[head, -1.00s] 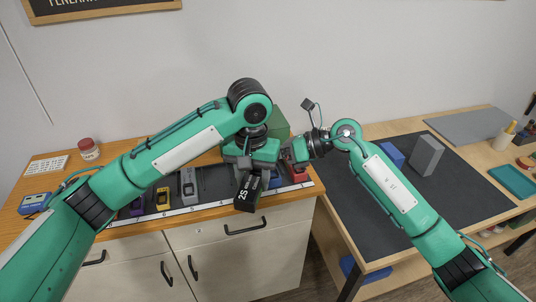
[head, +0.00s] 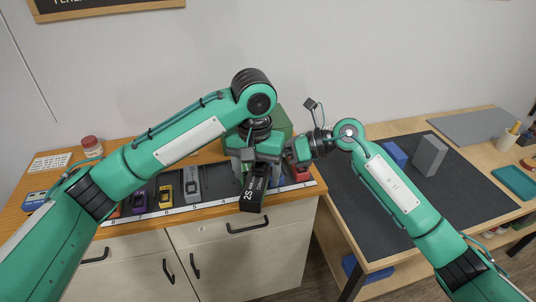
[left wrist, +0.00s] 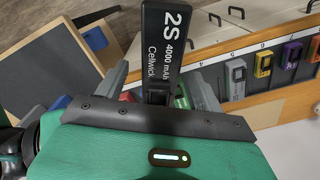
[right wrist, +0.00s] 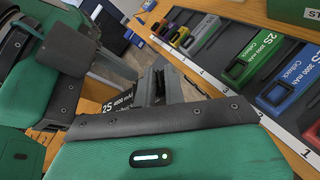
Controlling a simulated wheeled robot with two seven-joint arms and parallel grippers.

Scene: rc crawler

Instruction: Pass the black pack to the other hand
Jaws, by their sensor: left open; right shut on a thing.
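The black pack (head: 255,188), lettered "2S 4000 mAh Cellwick", hangs in the air in front of the workbench edge. My left gripper (head: 257,168) is open around it, and in the left wrist view the pack (left wrist: 163,50) stands between the spread fingers with gaps at its sides. My right gripper (head: 288,157) comes in from the right and is shut on the pack; its hold is mostly hidden behind the left gripper in the head view. In the right wrist view, the pack (right wrist: 118,104) shows partly, beside the dark fingers (right wrist: 155,85).
A row of coloured packs, such as a purple one (head: 139,200) and a grey one (head: 192,183), lies along the numbered strip on the workbench. A green box (head: 285,122) stands behind the grippers. The side table's dark mat (head: 385,215) has free room.

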